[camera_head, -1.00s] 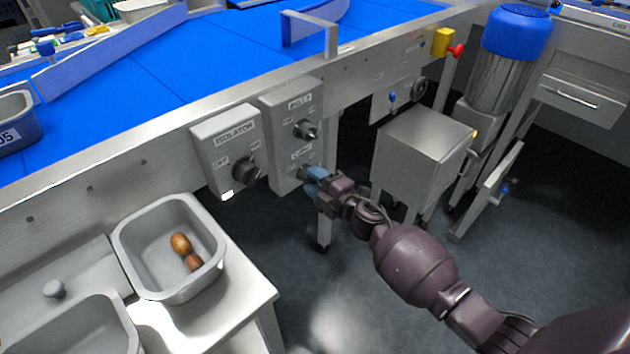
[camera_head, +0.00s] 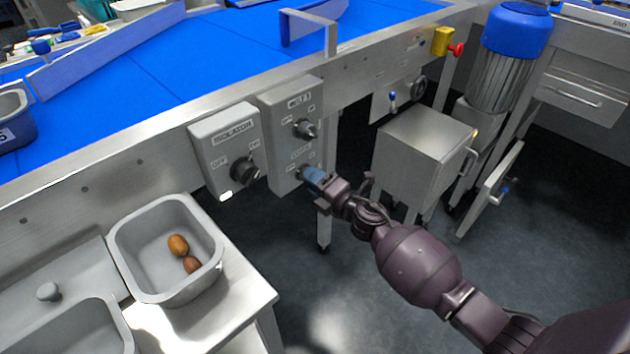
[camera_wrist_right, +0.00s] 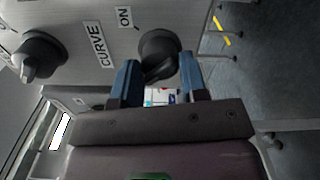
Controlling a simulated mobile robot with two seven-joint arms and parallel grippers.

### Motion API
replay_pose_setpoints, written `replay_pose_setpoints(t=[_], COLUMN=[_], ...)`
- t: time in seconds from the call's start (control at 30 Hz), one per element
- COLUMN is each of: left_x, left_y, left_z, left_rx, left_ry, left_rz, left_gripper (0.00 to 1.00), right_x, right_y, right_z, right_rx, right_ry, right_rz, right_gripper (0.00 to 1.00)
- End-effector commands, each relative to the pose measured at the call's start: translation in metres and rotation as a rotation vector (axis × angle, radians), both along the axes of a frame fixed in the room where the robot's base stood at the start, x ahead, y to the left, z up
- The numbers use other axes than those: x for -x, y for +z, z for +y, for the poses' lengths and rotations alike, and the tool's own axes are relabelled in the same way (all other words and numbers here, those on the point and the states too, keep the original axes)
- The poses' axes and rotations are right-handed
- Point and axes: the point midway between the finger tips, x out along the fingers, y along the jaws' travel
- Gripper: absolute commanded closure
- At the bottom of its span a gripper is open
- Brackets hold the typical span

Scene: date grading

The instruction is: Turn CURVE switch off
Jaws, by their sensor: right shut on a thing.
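The CURVE switch is a black rotary knob (camera_wrist_right: 158,50) on the grey two-switch box (camera_head: 276,150) fixed to the conveyor's side. Its CURVE label (camera_wrist_right: 97,44) and ON mark (camera_wrist_right: 125,17) show in the right wrist view. My right gripper (camera_head: 308,175) is at this lower knob, and its blue fingertips (camera_wrist_right: 158,75) are shut on it, one on each side. The fingers hide most of the knob in the head view, and I cannot tell its exact setting. My left gripper is not in view.
The other knob on the box (camera_head: 305,129) sits just above. The ISOLATOR box (camera_head: 226,150) is close on the left. A steel cabinet (camera_head: 425,150) stands right of my right gripper. A grey tub (camera_head: 125,250) with two dates stands below left.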

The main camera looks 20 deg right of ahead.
Motion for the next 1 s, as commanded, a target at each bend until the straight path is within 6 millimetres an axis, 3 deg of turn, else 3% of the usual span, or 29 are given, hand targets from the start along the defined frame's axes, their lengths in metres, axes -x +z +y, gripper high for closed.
replay_pose_setpoints(t=[0.23,0.27,0.43,0.77,1.0], left_x=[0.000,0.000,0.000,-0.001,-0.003], left_y=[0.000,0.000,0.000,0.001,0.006], left_z=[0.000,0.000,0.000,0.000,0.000], left_rx=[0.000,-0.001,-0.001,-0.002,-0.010], left_ry=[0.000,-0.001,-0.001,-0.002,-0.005], left_rz=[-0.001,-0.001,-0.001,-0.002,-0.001], left_gripper=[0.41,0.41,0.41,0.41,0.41], right_x=[0.000,0.000,0.000,0.003,0.028], right_y=[0.000,0.000,0.000,0.000,0.002], right_z=[0.000,0.000,0.000,-0.001,-0.011], right_rx=[0.003,0.003,0.002,0.001,0.001], right_ry=[0.000,0.000,0.000,0.000,-0.002], right_rz=[0.000,0.000,0.000,0.001,-0.001], right_gripper=[0.84,0.59,0.35,0.35,0.35])
